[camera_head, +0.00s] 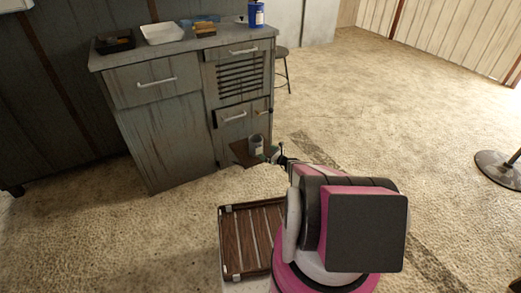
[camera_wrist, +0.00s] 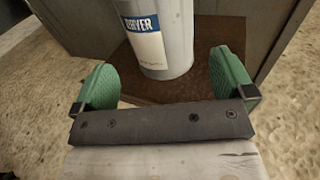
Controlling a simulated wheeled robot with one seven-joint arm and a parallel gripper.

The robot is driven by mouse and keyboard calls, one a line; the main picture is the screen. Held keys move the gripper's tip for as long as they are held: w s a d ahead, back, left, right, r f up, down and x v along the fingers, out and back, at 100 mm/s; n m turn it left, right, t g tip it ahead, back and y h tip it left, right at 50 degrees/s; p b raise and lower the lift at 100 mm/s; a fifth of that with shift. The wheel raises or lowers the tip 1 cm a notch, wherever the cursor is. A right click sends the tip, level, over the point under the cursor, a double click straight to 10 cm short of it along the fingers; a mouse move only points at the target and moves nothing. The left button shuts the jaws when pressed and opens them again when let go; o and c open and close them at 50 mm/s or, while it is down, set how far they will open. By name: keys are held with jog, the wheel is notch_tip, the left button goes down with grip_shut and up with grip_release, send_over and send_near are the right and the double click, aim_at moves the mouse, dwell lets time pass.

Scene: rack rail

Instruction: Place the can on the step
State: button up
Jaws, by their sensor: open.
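A grey can with a white and blue label (camera_wrist: 150,38) stands upright on a brown board (camera_wrist: 185,92), which looks like the step, low at the front of the cabinet. In the head view the can (camera_head: 256,145) and the board (camera_head: 239,153) are small and partly hidden by my gripper. My gripper (camera_wrist: 163,80) is open. Its two green fingers are on either side of the can's lower part, with a visible gap on each side. The can's top is out of the wrist view.
A worn grey cabinet (camera_head: 160,125) stands behind the board. On its top are a white tray (camera_head: 161,33), a dark tray (camera_head: 115,42) and a blue container (camera_head: 256,15). A stool (camera_head: 282,62) stands beside it. The floor to the right is mostly clear.

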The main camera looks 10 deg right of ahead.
jog(key=s+a+r+n+g, duration=1)
jog(key=s+r+n+g, duration=0.1)
jog(key=s+r+n, duration=0.4)
jog(key=s+d+r+n+g+h, duration=0.2)
jog(key=s+d+r+n+h, duration=0.2)
jog(key=s+r+n+h, duration=0.7)
jog(key=s+r+n, duration=0.2)
jog(key=s+r, duration=0.1)
jog(key=s, duration=0.1)
jog(key=shift+s+r+g+h, duration=0.25)
jog(key=shift+r+g+h, duration=0.05)
jog(key=shift+r+g, duration=0.1)
jog(key=shift+f, duration=0.1)
